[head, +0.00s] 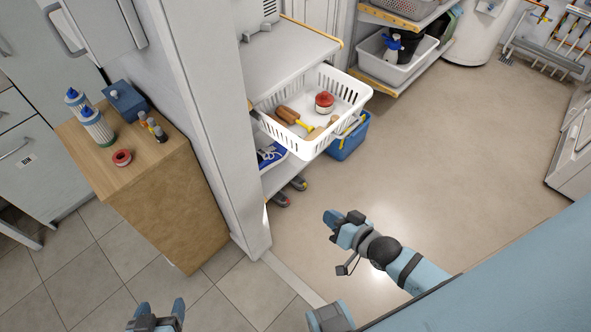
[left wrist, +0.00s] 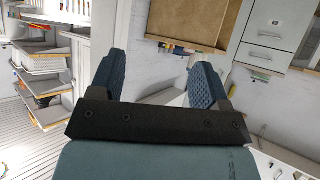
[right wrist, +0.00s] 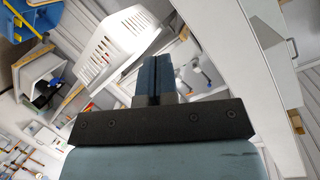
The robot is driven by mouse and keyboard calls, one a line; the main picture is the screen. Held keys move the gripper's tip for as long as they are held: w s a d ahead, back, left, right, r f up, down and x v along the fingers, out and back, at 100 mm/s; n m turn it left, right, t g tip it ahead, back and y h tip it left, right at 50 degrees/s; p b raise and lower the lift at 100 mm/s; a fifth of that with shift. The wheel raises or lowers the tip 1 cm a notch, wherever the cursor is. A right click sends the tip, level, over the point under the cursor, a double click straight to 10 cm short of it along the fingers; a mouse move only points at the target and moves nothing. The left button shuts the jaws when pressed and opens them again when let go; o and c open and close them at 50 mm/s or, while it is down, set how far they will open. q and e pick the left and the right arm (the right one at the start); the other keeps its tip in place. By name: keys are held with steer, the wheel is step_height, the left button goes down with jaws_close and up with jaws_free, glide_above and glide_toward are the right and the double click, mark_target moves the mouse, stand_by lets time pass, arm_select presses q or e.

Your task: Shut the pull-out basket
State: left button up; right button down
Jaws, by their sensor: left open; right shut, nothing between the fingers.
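The white pull-out basket (head: 306,143) juts out from the shelf unit on its right side in the head view. It holds a red-and-white round tin (head: 324,102), a wooden-handled tool (head: 290,115) and other small items. It also shows from below in the right wrist view (right wrist: 118,45). My right gripper (head: 331,222) is shut and empty, below and in front of the basket in the head view, apart from it. My left gripper (head: 157,312) is open and empty at the bottom edge of the head view, far from the basket. Its spread fingers show in the left wrist view (left wrist: 155,85).
A wall end (head: 215,130) stands between my left gripper and the shelf unit. A wooden cabinet (head: 150,165) with bottles is at the left. The floor right of the basket (head: 455,150) is clear.

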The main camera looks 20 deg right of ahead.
steer(key=w+d+f+m+t+y+b, duration=0.1)
steer(key=w+d+f+m+t+b, duration=0.1)
steer(key=w+d+f+m+b, duration=0.5)
steer(key=m+t+y+b, duration=0.2)
steer(key=m+b, duration=0.2)
steer(key=b, duration=0.7)
glide_toward(311, 152)
steer(key=w, duration=0.1)
steer(key=x, duration=0.3)
steer(key=b+x, duration=0.1)
steer(key=x, duration=0.1)
steer(key=shift+w+a+f, duration=0.2)
steer(key=shift+w+a, duration=0.05)
steer(key=shift+w, duration=0.05)
arm_select(q)
steer(key=w+d+f+t+h, duration=0.2)
steer(key=d+f, duration=0.1)
steer(key=f, duration=0.5)
steer(key=shift+f, duration=0.2)
arm_select(e)
steer(key=shift+w+a+r, duration=0.15)
steer(key=shift+w+a, duration=0.05)
steer(key=shift+w, duration=0.25)
arm_select(q)
steer(key=shift+w, duration=0.1)
